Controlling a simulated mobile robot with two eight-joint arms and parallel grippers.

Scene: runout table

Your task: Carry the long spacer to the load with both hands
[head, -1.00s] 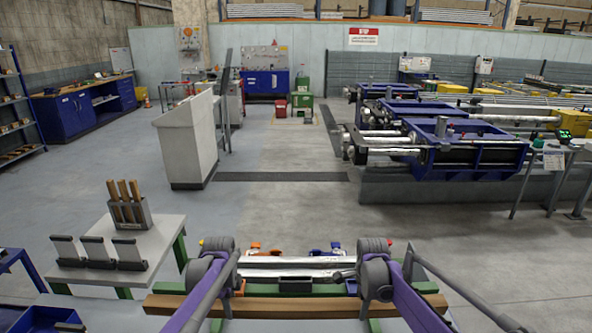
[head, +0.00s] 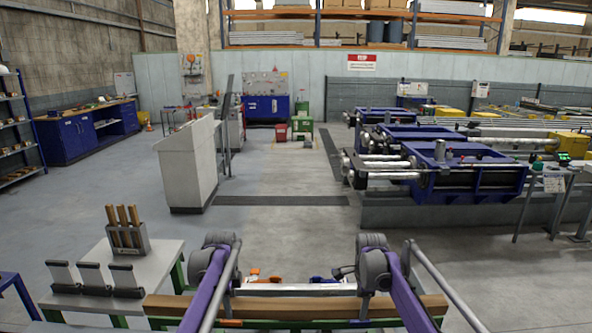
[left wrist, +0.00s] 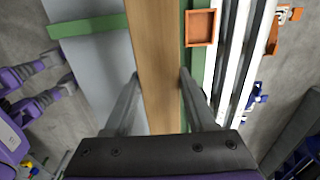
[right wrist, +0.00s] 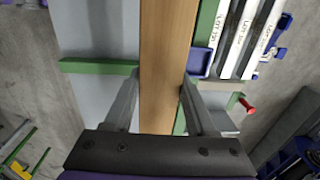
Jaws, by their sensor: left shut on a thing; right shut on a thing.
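The long spacer, a brown wooden beam (head: 295,306), lies crosswise and looks level in front of me in the head view. My left gripper (left wrist: 160,78) is shut on the spacer (left wrist: 155,35), one finger on each side. My right gripper (right wrist: 162,80) is shut on it the same way (right wrist: 167,35). In the head view my wrists hide both grips. The load seems to be the long silver-white bars (head: 295,289) just beyond the spacer, labelled in the right wrist view (right wrist: 225,40). The spacer hides part of them from the head.
A green support (head: 290,324) shows below the spacer. An orange tray (left wrist: 200,27) and a blue tray (right wrist: 200,62) sit beside the bars. A table (head: 160,262) with upright tools stands left. Open floor (head: 290,235) lies beyond.

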